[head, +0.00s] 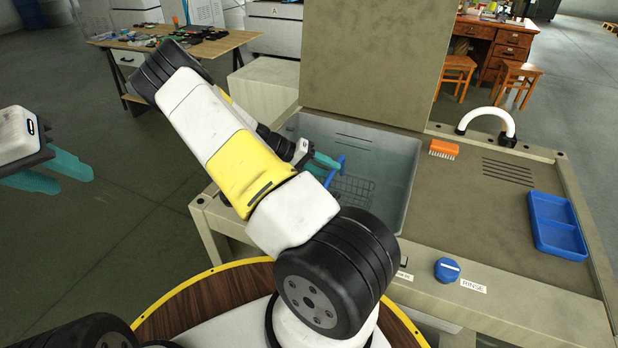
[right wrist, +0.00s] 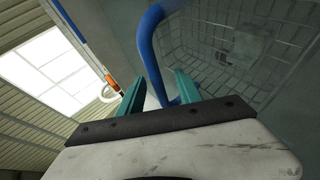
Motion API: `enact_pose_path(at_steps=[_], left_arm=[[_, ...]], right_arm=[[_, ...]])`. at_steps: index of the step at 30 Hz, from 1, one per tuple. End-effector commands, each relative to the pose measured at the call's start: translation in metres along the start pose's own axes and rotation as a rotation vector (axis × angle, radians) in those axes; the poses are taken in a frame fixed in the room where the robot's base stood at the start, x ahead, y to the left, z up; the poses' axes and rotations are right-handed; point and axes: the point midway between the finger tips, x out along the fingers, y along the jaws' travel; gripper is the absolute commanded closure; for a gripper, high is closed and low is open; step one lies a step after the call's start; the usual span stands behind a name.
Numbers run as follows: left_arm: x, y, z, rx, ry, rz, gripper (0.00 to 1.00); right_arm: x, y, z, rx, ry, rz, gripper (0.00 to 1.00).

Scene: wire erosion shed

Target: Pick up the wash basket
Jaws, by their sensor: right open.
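The wash basket is a wire mesh basket (head: 352,190) with a blue handle, low inside the grey basin of the wash station. My right gripper (head: 327,161) reaches into the basin at the handle, partly hidden by my arm. In the right wrist view the mesh (right wrist: 240,45) fills the upper right, and the blue handle (right wrist: 154,50) curves down between the teal fingers of my right gripper (right wrist: 160,84). The fingers are apart, not closed on the handle. My left gripper (head: 62,172) is open and empty at the far left, away from the basket.
The basin (head: 398,165) walls surround the basket, with a raised lid (head: 375,60) behind. On the counter to the right are an orange brush (head: 443,149), a white curved spout (head: 487,115), a blue tray (head: 557,226) and a blue knob (head: 447,269). The floor at left is clear.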

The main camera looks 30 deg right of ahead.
Motion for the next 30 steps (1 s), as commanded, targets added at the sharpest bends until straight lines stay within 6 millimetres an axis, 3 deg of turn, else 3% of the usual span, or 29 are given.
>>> enact_pose_path(at_steps=[9, 19, 26, 30], left_arm=[[0.0, 0.0, 0.0, 0.0, 0.0, 0.0, 0.64], [0.0, 0.0, 0.0, 0.0, 0.0, 0.0, 0.64], [0.0, 0.0, 0.0, 0.0, 0.0, 0.0, 0.64], [0.0, 0.0, 0.0, 0.0, 0.0, 0.0, 0.64]], right_arm=[[0.045, 0.004, -0.001, 0.0, -0.002, 0.0, 0.59], [0.052, 0.004, -0.001, -0.001, 0.0, -0.002, 0.59], [0.052, 0.004, -0.001, -0.001, 0.0, -0.002, 1.0], [0.052, 0.004, -0.001, -0.001, 0.0, -0.002, 1.0]])
